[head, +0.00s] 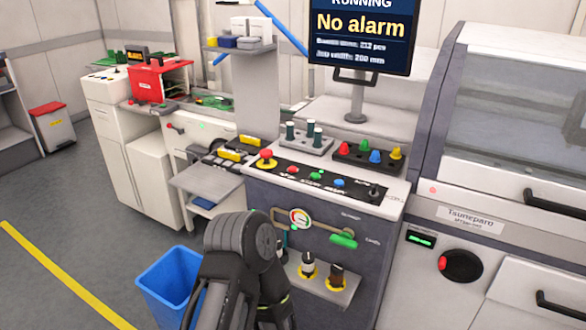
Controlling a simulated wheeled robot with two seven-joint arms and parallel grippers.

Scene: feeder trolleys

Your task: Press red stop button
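A red mushroom-shaped button (266,156) on a yellow base sits at the left end of the dark control panel on the middle machine. A smaller flat red button (293,170) lies just to its right on the same panel. Neither is touched by anything. A black arm of mine bends up from the bottom edge in front of the machine, below and apart from the panel. I make out no gripper fingers on it. Neither gripper shows in the head view.
A blue bin (169,283) stands on the floor at the lower left. A small shelf (205,181) juts out left of the panel. A monitor (361,37) reads "No alarm" behind it. Peg blocks stand behind the panel. Another red knob (443,263) is on the right machine.

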